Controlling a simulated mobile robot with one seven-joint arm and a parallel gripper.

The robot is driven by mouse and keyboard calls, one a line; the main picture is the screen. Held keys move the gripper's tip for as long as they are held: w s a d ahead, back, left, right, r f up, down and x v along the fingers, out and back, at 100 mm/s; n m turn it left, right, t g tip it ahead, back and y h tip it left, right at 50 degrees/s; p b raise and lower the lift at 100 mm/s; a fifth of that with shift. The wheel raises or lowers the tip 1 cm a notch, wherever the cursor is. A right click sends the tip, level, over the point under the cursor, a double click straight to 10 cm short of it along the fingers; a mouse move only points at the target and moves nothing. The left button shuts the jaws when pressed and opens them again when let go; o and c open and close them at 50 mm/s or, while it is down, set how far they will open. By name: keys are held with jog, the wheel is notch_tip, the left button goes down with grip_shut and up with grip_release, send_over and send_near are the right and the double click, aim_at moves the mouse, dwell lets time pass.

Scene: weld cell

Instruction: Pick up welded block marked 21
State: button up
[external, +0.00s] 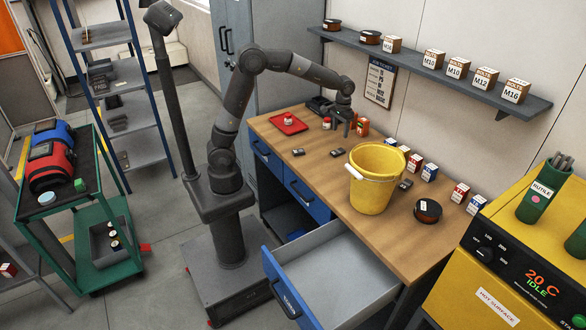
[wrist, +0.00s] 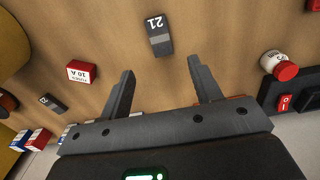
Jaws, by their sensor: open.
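The block marked 21 (wrist: 158,36) is small and dark grey with a light band across it. In the wrist view it lies on the wooden bench top, at the top centre. My gripper (wrist: 163,80) is open and empty, with its two fingers spread and the block in front of the gap between them, apart from both. In the external view my gripper (external: 345,122) hangs over the back of the bench. Small dark blocks (external: 298,152) lie on the bench there, but their marks are too small to read.
A red fuse box (wrist: 82,72) lies left of the fingers, a red-lidded jar (wrist: 280,65) right. A second dark block (wrist: 53,103) lies at left. A yellow bucket (external: 372,185) stands mid-bench. A drawer (external: 330,275) is open in front. A loaded shelf (external: 430,70) hangs above.

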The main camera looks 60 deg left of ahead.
aim_at(338, 151)
notch_tip(338, 151, down, 11)
dwell(0.6)
grip_shut()
dwell(0.5)
